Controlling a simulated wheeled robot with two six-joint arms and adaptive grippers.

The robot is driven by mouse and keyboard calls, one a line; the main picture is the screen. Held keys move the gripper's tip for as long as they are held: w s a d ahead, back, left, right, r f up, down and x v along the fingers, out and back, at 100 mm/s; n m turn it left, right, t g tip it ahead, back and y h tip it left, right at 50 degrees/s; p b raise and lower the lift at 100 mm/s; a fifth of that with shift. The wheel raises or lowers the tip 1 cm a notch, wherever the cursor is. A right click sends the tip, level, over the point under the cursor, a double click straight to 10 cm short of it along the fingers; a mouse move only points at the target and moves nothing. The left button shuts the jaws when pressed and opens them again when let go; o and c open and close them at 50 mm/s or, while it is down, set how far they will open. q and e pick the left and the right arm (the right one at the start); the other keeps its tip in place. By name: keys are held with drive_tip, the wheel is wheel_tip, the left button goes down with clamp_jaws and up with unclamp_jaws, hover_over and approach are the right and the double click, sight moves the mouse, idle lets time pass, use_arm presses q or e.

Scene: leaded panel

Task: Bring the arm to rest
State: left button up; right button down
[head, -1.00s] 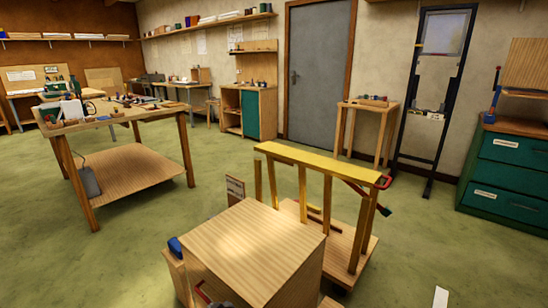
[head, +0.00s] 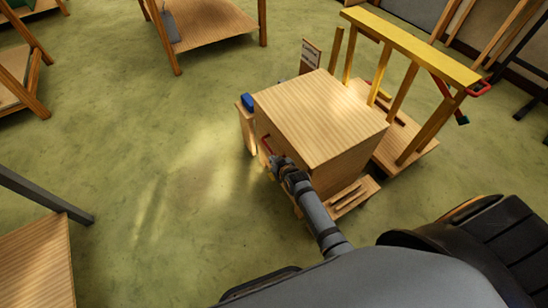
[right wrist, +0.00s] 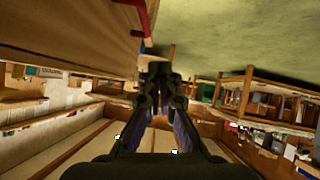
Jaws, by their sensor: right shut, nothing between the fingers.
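My right arm (head: 320,220) reaches in from the bottom of the head view toward a wooden box-shaped stand (head: 320,115). My right gripper (head: 274,163) is at the stand's near left side, close to a red handle (head: 266,145). I cannot tell from the head view whether it touches the stand. In the right wrist view the gripper (right wrist: 157,70) has its fingers together, with nothing between them. The stand's wooden side (right wrist: 70,35) and a red part (right wrist: 140,15) show beside and above it. My left gripper is not in view.
A yellow-topped wooden rack (head: 415,45) stands behind and right of the stand. A blue object (head: 247,102) is at the stand's left edge. A wooden piece of furniture (head: 40,265) is at the lower left. Green floor (head: 150,150) lies open to the left.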

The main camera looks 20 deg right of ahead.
drive_tip(key=shift+s+r, duration=0.15)
drive_tip(key=shift+s, duration=0.05)
drive_tip(key=s+d+f+m+g+p, duration=0.1)
drive_tip(key=s+d+f+g+p, duration=0.2)
drive_tip(key=s+f, duration=0.65)
drive_tip(key=s+d+f+m+g+p, duration=0.1)
drive_tip(key=s+f+g+p, duration=0.35)
drive_tip(key=s, duration=0.85)
drive_tip(key=s+d+f+g+p, duration=0.1)
drive_tip(key=s+d+f, duration=0.1)
drive_tip(key=s, duration=0.9)
drive_tip(key=s+d+f+g+h+p, duration=0.1)
drive_tip(key=s+d+f+p, duration=0.1)
drive_tip(key=s, duration=0.9)
drive_tip(key=shift+s+d+f+m, duration=0.15)
drive_tip(key=shift+d+f+m, duration=0.25)
drive_tip(key=shift+d+f, duration=0.25)
drive_tip(key=shift+a+f, duration=0.1)
drive_tip(key=shift+a, duration=0.05)
